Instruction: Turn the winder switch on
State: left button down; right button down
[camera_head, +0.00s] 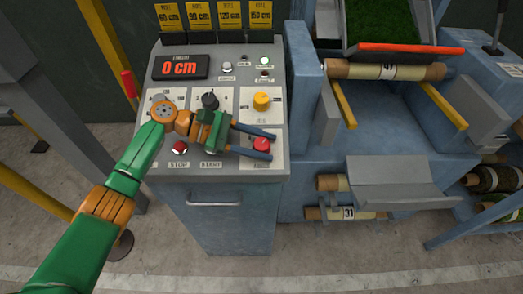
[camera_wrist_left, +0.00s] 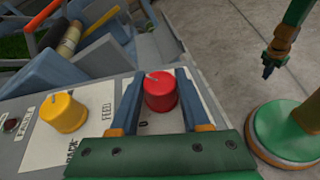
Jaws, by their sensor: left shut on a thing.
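The winder switch is taken to be the red knob (camera_head: 261,145) at the lower right of the grey control panel; its small label is too blurred to read. My left gripper (camera_head: 271,147) reaches across the panel from the left, its two blue fingers on either side of this knob. In the left wrist view the red knob (camera_wrist_left: 160,92) sits between the fingers, its pale pointer mark toward the upper left. The gripper is shut on it. My right gripper (camera_wrist_left: 268,70) hangs at the upper right of the left wrist view, away from the panel; its jaws are too small to judge.
A yellow knob (camera_head: 261,101), a black knob (camera_head: 209,101) and a red stop button (camera_head: 180,146) share the panel. The display (camera_head: 181,67) reads 0 cm. A roller (camera_head: 386,71) with green turf above it stands to the right. Concrete floor is clear in front.

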aim_at(233, 135)
pick_arm(q)
jog(key=shift+m+g+b, duration=0.3)
jog(key=shift+b, duration=0.05)
dwell(0.3)
jog(key=shift+c, duration=1.9)
grip_release()
jog(key=shift+d, duration=0.1)
jog(key=shift+a, duration=0.35)
jog(key=b+v, duration=0.2)
jog(key=v, duration=0.4)
jog(key=shift+a+r, duration=0.2)
jog(key=shift+r, duration=0.05)
